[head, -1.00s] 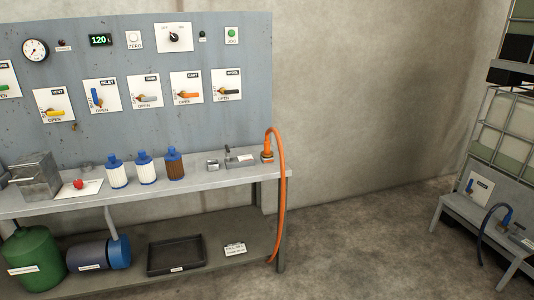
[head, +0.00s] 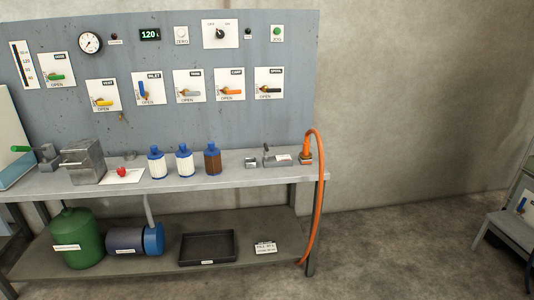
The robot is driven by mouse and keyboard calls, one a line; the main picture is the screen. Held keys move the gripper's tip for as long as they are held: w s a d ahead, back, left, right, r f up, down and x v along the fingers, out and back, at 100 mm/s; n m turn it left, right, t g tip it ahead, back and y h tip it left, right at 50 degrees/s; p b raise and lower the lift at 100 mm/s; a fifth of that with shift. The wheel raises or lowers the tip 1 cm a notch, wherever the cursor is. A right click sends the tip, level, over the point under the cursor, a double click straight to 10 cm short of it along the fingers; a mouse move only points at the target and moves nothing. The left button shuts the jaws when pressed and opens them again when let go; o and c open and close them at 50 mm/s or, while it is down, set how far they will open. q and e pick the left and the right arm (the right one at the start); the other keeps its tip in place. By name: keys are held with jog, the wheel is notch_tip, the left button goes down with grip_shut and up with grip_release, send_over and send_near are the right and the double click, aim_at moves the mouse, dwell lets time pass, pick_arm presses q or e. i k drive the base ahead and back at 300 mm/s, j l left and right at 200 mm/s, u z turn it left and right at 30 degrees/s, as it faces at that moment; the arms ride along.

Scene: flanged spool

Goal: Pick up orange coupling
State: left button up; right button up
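The orange coupling (head: 305,156) sits at the right end of the grey bench top (head: 228,184). An orange hose (head: 319,200) rises from it, arches over the bench's right edge and hangs down to near the lower shelf. A small grey metal fixture with a lever (head: 268,160) and a pale label lies just left of the coupling. Neither of my grippers shows in the head view.
Three blue-capped filters (head: 184,162) stand mid-bench, left of the fixture. A grey panel (head: 200,118) with valve handles rises behind. A black tray (head: 207,247) and a green tank (head: 77,235) are on the lower shelf.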

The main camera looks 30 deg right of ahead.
aim_at(305, 155)
jog(key=i+l+u, duration=0.25)
jog(key=l, duration=0.2)
jog(key=l+u, duration=0.25)
jog(key=l, duration=0.2)
jog(key=i+l+u, duration=0.25)
jog(key=l, duration=0.25)
jog(key=l+u, duration=0.2)
jog(key=l, duration=0.25)
